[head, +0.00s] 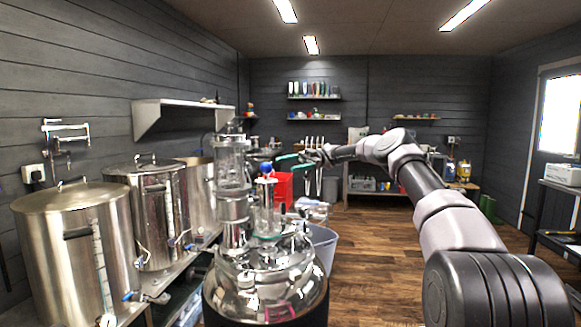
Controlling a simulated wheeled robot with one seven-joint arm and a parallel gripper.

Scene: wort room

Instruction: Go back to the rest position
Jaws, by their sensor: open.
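My arm reaches from the lower right toward the middle of the head view. My gripper (294,162) is at its end, with two teal fingers spread apart and nothing seen between them. It is in the air, just right of the blue knob (266,167) on top of the steel and glass vessel (265,280). I cannot tell how far apart in depth the fingers and the knob are.
Steel kettles (75,245) stand along the left wall below a white shelf (185,105). A red container (284,187) and a pale bin (324,243) are behind the vessel. A dark rack (560,215) stands at right. The wooden floor (385,250) is clear mid-room.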

